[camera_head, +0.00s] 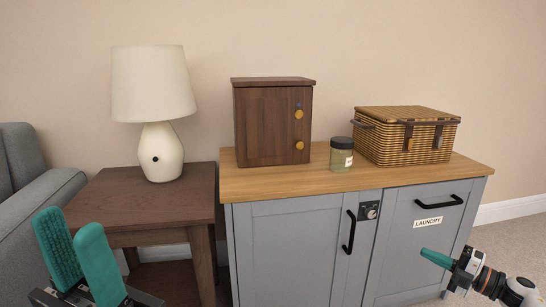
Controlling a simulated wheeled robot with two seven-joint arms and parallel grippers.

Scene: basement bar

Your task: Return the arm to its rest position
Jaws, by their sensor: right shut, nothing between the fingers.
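My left gripper (79,255) is at the lower left, in front of the side table. Its two teal fingers stand apart with a gap between their tips, and nothing shows between them. My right gripper (437,259) is at the lower right, in front of the grey cabinet's laundry door. It points left, its teal fingers are together, and it holds nothing. Both grippers are clear of the objects on the cabinet top.
A grey cabinet with a wooden top (270,184) bears a small brown wooden cabinet (265,125), a lidded jar (341,155) and a wicker basket (405,140). A white lamp (155,90) stands on a dark side table (115,195). A grey sofa (30,195) is at left.

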